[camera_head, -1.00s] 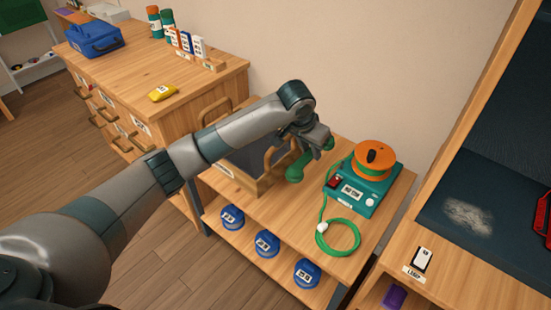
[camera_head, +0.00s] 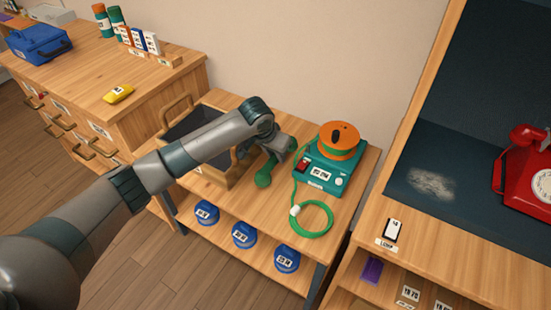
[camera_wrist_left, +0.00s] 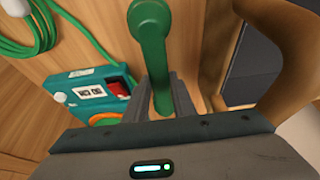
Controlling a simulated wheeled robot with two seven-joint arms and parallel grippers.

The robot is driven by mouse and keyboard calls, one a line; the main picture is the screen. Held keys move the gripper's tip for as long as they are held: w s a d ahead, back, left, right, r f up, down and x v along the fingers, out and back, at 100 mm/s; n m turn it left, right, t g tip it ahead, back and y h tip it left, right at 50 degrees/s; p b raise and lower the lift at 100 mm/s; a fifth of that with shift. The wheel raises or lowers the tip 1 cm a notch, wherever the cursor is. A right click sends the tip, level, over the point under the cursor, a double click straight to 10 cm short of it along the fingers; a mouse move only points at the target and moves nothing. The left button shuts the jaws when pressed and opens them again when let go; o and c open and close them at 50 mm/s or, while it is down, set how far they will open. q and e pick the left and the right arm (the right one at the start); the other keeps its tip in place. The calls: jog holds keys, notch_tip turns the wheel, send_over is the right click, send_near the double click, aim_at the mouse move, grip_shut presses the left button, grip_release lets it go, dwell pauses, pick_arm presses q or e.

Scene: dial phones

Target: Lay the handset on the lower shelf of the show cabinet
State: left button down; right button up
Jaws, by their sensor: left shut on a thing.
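The green handset (camera_head: 264,177) is in my left gripper (camera_head: 284,148), over the low wooden table beside the teal device. In the left wrist view the handset (camera_wrist_left: 150,32) runs between the two fingers of the left gripper (camera_wrist_left: 165,95), which is shut on it. One rounded end of the handset points away from the palm; its other end is hidden. A wooden cabinet with a dark lining (camera_head: 412,148) stands at the right, apart from the gripper. A red dial phone (camera_head: 528,177) stands inside it. My right gripper is not in view.
A teal device (camera_head: 318,178) with an orange reel and a coiled green cord (camera_head: 312,232) is on the table. A wooden-framed open box (camera_head: 228,168) stands close to the left gripper. Blue round items (camera_head: 244,234) sit below. The cabinet's dark floor has bare room around a pale patch (camera_head: 432,183).

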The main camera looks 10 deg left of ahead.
pick_arm(q)
jog(key=shift+f, duration=1.05)
jog(key=shift+f, duration=0.1)
jog(key=c, duration=1.5)
grip_release()
jog(key=v, duration=1.2)
jog(key=shift+w, duration=0.1)
jog(key=shift+o, duration=0.5)
